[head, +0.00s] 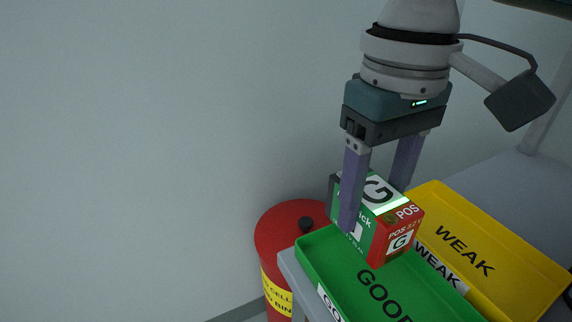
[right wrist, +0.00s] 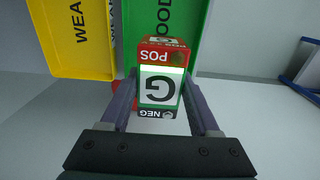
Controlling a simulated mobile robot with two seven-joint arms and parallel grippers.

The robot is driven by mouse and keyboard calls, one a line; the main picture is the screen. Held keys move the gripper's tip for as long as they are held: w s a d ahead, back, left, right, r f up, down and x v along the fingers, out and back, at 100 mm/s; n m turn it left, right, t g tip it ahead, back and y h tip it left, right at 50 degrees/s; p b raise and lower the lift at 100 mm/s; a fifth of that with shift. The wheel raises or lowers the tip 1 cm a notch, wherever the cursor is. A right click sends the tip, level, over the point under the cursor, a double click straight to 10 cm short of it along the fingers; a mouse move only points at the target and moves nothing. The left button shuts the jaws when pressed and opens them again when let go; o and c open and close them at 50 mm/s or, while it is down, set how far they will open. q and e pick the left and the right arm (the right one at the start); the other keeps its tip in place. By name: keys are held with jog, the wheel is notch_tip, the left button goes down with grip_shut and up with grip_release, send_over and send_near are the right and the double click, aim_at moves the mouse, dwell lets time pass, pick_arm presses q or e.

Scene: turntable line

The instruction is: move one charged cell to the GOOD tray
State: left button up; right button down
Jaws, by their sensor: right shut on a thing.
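My right gripper (head: 378,195) is shut on a green and red cell (head: 381,220) marked "G" and "POS", with a bright strip lit across its top. In the head view the cell is over the far left end of the green GOOD tray (head: 329,258); I cannot tell whether it touches the tray. In the right wrist view the cell (right wrist: 160,85) sits between the two fingers (right wrist: 160,95), its "POS" end toward the green tray (right wrist: 200,30). My left gripper is not in view.
A yellow WEAK tray (head: 520,262) lies right beside the green tray, on a grey table (head: 500,172). A red bin (head: 285,228) with a yellow label stands on the floor left of the table. A plain wall fills the left side.

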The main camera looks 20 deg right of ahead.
aim_at(363, 236)
notch_tip(363, 236, down, 5)
jog(key=shift+f+b, duration=0.1)
jog(key=shift+b, duration=0.65)
jog(key=shift+f, duration=0.3)
jog(key=shift+f, duration=0.15)
jog(key=shift+c, duration=0.6)
grip_release()
notch_tip(363, 236, up, 12)
jog(key=p, duration=0.3)
